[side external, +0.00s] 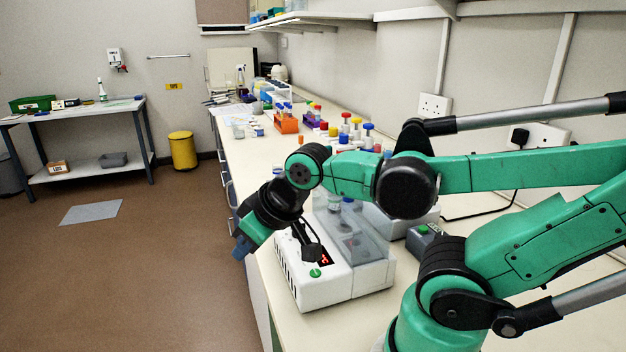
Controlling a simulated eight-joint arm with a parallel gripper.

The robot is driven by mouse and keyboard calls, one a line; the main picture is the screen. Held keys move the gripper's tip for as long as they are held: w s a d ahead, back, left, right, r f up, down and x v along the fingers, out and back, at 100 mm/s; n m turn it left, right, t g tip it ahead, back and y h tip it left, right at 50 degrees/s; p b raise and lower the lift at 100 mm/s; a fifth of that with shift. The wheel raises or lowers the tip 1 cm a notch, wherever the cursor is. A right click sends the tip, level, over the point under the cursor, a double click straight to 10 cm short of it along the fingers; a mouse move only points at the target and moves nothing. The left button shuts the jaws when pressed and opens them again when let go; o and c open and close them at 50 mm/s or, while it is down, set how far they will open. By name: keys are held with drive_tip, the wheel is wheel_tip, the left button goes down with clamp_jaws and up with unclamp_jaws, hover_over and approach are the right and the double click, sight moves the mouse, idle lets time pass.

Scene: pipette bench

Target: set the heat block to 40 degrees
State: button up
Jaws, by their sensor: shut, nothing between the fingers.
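The heat block (318,288) appears to be the white box on the near bench, with a clear grey cover (368,262) over its right part. Its front panel has a small red lit display (326,259), partly covered by my gripper; I cannot read its digits. A round green button or knob (315,273) sits just below the display. My gripper (311,254) is black, shut and empty, and points down at the panel just above and left of the green control. I cannot tell whether its tips touch the panel.
A small grey device with a green screen (425,238) stands right of the heat block. Racks of coloured tubes (287,124) and bottles (367,130) stand farther back along the bench. The bench's left edge drops to the brown floor. My forearm spans above the bench.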

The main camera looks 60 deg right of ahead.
drive_tip(key=o, duration=0.3)
drive_tip(key=shift+d, duration=0.1)
drive_tip(key=o, duration=0.6)
drive_tip(key=d+n+g, duration=0.1)
drive_tip(key=d, duration=0.1)
drive_tip(key=d+n+g, duration=0.1)
drive_tip(key=w+d+r+n+h, duration=0.1)
drive_tip(key=d, duration=0.1)
drive_tip(key=shift+w+d+g, duration=0.1)
drive_tip(key=shift+d+g, duration=0.2)
drive_tip(key=shift+g, duration=0.1)
drive_tip(key=d+n+g, duration=0.1)
drive_tip(key=d+n, duration=0.1)
drive_tip(key=d, duration=0.1)
drive_tip(key=d+n+g, duration=0.1)
drive_tip(key=d, duration=0.2)
drive_tip(key=d+f+n+g+y, duration=0.1)
drive_tip(key=d+n+g, duration=0.1)
drive_tip(key=d, duration=0.2)
drive_tip(key=shift+s+n, duration=0.3)
drive_tip(key=shift+s, duration=0.1)
drive_tip(key=shift+d+f, duration=0.15)
drive_tip(key=shift+d, duration=0.05)
drive_tip(key=shift+f, duration=2.65)
clamp_jaws()
